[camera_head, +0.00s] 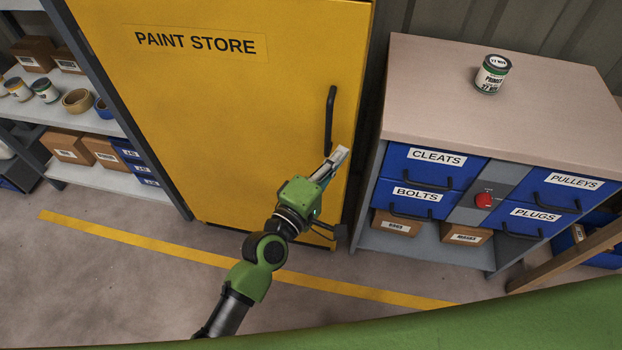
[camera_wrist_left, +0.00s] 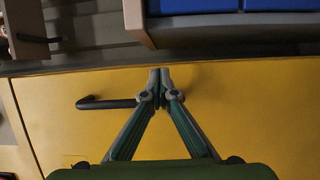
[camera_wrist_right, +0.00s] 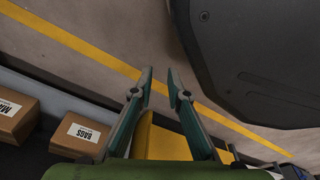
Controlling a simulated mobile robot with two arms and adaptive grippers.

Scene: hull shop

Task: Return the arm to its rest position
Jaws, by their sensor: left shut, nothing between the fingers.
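My left arm reaches up from the bottom of the head view to the yellow paint store cabinet (camera_head: 240,110), whose door looks shut. My left gripper (camera_head: 341,155) is shut and empty, in front of the door near the lower end of its black handle (camera_head: 329,120). In the left wrist view, the fingertips (camera_wrist_left: 160,78) meet, with the handle (camera_wrist_left: 105,103) just left of them. I cannot tell whether they touch it. My right gripper (camera_wrist_right: 159,80) shows only in its own wrist view. Its fingertips are apart with nothing between them.
Right of the cabinet stands a workbench (camera_head: 440,75) with blue drawers, a red knob (camera_head: 484,200) and a primer can (camera_head: 491,74) on top. A shelf (camera_head: 100,180) with boxes is at left. Boxes (camera_wrist_right: 80,133) lie beside the right gripper. Floor with a yellow line (camera_head: 200,255) is clear.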

